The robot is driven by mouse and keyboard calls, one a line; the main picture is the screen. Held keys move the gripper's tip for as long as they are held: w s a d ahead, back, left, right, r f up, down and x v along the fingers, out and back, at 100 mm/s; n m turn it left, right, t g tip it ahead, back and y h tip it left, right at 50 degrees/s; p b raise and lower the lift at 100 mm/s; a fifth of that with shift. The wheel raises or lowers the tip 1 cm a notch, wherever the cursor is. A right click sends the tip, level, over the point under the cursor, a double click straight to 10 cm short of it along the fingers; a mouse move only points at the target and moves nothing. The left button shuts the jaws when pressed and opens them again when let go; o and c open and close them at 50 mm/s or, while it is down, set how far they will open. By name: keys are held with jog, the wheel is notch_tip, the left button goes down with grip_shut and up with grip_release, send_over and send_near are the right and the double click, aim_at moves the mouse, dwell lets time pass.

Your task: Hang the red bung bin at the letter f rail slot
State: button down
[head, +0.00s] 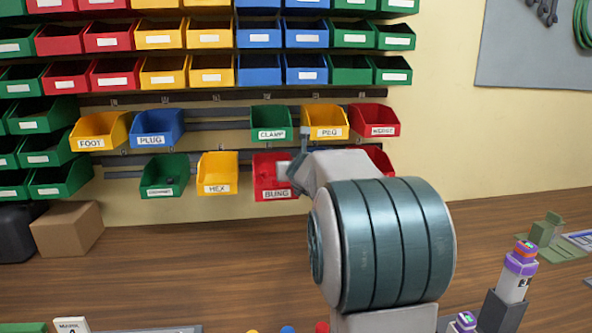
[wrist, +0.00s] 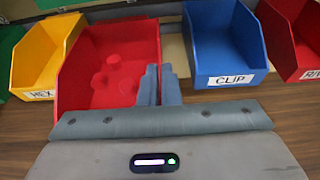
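The red bung bin (head: 270,176), labelled BUNG, is in the lower row in the head view, just right of the yellow HEX bin. In the wrist view the red bin (wrist: 88,75) is open at the top, with red bungs (wrist: 118,80) inside. It looks larger and nearer than its neighbours. My gripper (wrist: 160,86) has its fingers close together at the bin's right wall, apparently closed on it. The front of the bin is partly hidden by my gripper in the wrist view. I cannot read a letter f on the rails.
The yellow HEX bin (wrist: 42,55) is left of it, the blue CLIP bin (wrist: 223,45) close on the right. The upper row has a bare stretch of rail (head: 215,126) between the blue PLUG bin (head: 157,126) and green CLAMP bin (head: 271,122). A cardboard box (head: 68,228) stands below left.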

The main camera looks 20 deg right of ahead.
aim_at(289, 159)
jog(key=w+d+p, duration=0.3)
jog(key=w+p, duration=0.2)
jog(key=w, duration=0.5)
jog(key=shift+w, duration=0.3)
dwell(0.4)
jog(key=shift+r+p, duration=0.3)
jog(key=shift+p, duration=0.2)
dwell(0.6)
jog(key=shift+r+g+p, duration=0.2)
jog(key=shift+g+p, duration=0.1)
jog(key=shift+p, duration=1.2)
jog(key=shift+f, duration=0.25)
jog(key=shift+f+b, duration=0.4)
jog(key=shift+b, duration=0.3)
jog(key=shift+f, duration=0.1)
jog(key=shift+f+b, duration=0.3)
jog(key=shift+b, duration=0.1)
jog(key=shift+f, duration=0.1)
dwell(0.3)
